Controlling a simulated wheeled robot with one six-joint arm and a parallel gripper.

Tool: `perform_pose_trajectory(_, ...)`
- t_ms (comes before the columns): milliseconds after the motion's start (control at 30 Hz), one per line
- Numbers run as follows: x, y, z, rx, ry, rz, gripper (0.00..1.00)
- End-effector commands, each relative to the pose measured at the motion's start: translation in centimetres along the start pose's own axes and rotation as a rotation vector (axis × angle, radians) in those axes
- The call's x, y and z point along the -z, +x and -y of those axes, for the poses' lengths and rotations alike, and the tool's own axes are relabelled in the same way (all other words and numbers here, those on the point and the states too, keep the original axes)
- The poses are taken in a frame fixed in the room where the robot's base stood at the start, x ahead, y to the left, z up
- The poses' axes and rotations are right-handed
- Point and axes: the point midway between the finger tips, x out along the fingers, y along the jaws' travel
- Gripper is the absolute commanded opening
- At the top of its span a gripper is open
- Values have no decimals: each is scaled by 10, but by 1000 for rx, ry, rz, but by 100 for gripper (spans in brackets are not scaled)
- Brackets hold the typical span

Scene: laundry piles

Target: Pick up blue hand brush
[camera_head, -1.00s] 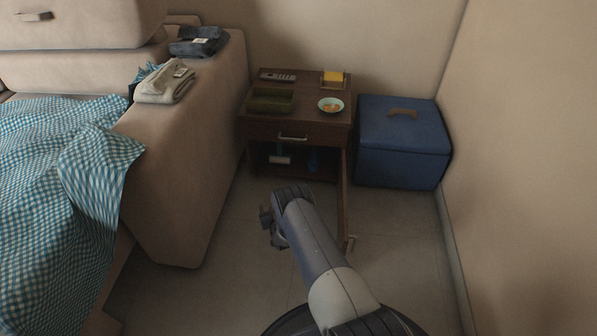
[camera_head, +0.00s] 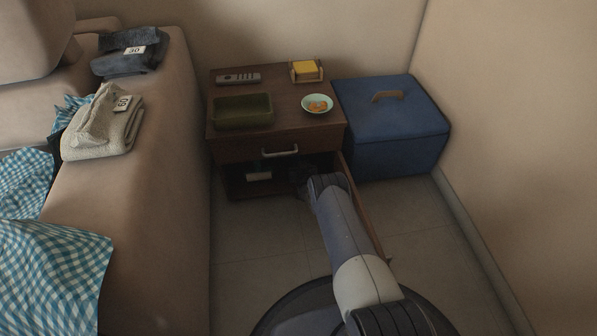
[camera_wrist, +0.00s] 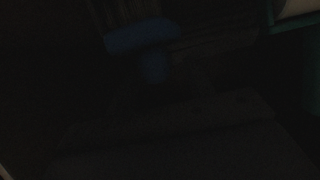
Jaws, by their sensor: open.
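The blue hand brush (camera_wrist: 140,37) shows dimly in the upper middle of the wrist view, with a broad blue part and a short blue piece below it. The picture is very dark, so its outline is unclear. In the head view the brush is not discernible in the dark lower compartment of the nightstand (camera_head: 228,150). My gripper (camera_head: 303,186) is at the mouth of this compartment, open, largely hidden by shadow and my arm. I see nothing held in it.
A pale item (camera_head: 258,176) lies in the compartment, left of my gripper. The nightstand's open door (camera_head: 366,215) stands right of my arm. A blue box (camera_head: 395,125) is to the right, a sofa (camera_head: 165,200) to the left. Floor between is clear.

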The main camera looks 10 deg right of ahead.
Motion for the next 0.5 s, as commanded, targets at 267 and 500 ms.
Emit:
perform_pose_trajectory(267, 1, 8, 0, 0, 0, 0, 50)
perform_pose_trajectory(500, 1, 8, 0, 0, 0, 0, 40)
